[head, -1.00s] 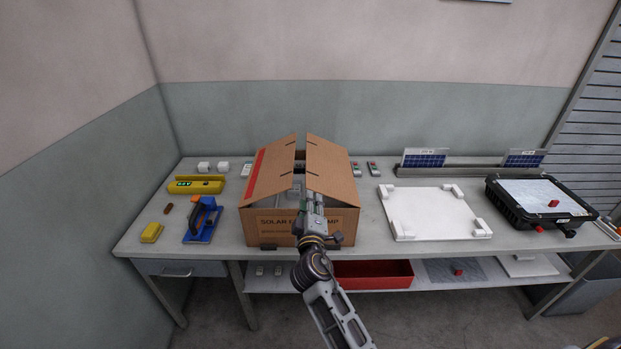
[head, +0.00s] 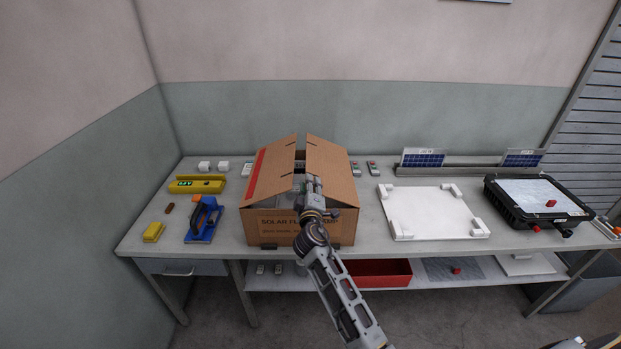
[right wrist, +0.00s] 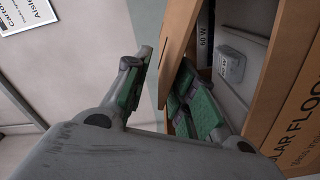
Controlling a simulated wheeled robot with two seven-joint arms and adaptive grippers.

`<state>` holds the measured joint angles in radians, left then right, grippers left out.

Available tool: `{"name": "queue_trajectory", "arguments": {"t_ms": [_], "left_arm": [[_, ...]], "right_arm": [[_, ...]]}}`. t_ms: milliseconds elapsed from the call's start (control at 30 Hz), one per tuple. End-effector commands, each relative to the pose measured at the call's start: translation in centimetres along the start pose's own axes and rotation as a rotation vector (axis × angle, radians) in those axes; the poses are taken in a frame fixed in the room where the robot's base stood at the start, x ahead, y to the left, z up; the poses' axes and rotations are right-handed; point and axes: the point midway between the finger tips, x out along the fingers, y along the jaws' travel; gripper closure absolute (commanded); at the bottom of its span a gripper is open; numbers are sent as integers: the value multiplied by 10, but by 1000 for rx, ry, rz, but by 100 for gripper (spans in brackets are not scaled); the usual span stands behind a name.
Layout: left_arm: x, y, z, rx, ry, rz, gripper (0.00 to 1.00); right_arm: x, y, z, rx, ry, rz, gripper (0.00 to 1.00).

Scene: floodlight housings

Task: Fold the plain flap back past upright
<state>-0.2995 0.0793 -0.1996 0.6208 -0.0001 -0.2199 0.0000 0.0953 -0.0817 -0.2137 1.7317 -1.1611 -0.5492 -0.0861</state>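The brown carton (head: 275,232) stands on the bench, with a flap tilted up on each side and a gap between them. The plain flap (head: 332,172) is the right one and leans inward. The left flap (head: 272,170) has a red stripe. My right gripper (head: 309,184) is at the carton's open front, by the plain flap's near edge. In the right wrist view its green-padded fingers (right wrist: 168,92) are apart, and the plain flap's edge (right wrist: 178,40) runs between them, one finger on its inner side. Firm contact cannot be told. My left gripper is not in view.
A white padded tray (head: 435,215) lies right of the carton, with a black floodlight housing (head: 515,215) beyond it. A blue tool (head: 203,220) and a yellow box (head: 197,185) lie left. A grey item (right wrist: 232,58) sits inside the carton.

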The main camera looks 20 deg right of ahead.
Motion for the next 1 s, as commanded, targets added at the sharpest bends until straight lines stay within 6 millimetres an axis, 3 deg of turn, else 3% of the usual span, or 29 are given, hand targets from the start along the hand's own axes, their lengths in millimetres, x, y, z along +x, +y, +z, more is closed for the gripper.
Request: {"name": "queue_trajectory", "arguments": {"t_ms": [433, 900, 1000], "left_arm": [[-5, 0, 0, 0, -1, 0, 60], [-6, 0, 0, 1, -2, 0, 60], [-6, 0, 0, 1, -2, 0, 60]], "right_arm": [[37, 1, 0, -1, 0, 1, 74], [42, 0, 0, 0, 0, 0, 74], [42, 0, 0, 0, 0, 0, 86]]}}
